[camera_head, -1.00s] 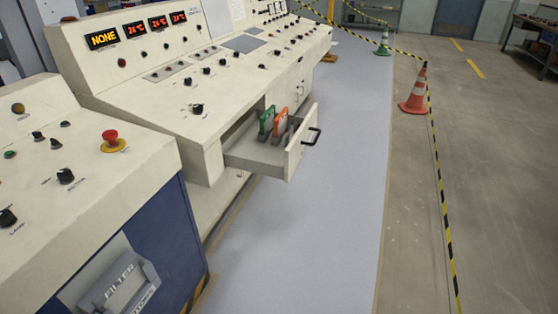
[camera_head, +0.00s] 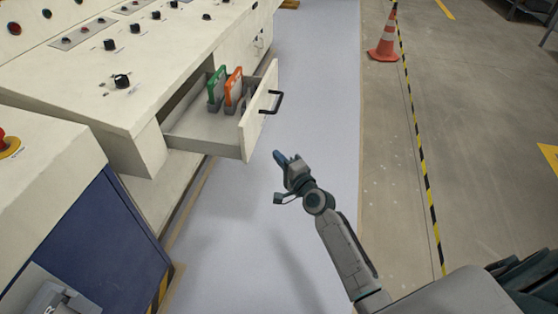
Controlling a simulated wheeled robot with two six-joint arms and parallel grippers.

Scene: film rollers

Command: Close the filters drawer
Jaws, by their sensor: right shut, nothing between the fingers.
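The filters drawer (camera_head: 258,118) stands pulled out from the cream control console, with a dark handle (camera_head: 271,101) on its front panel. A green-framed filter (camera_head: 216,88) and an orange-framed filter (camera_head: 233,87) stand upright inside it. My right gripper (camera_head: 280,158) is in front of the drawer, below and a little right of the handle in the picture. It is shut and empty, apart from the drawer front. My left gripper is not in view.
The cream console (camera_head: 125,95) runs along the left, with knobs on its sloping top. A blue-sided cabinet (camera_head: 110,245) stands at lower left. The grey floor strip (camera_head: 318,110) is clear. An orange cone (camera_head: 385,42) and black-yellow tape (camera_head: 421,150) lie to the right.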

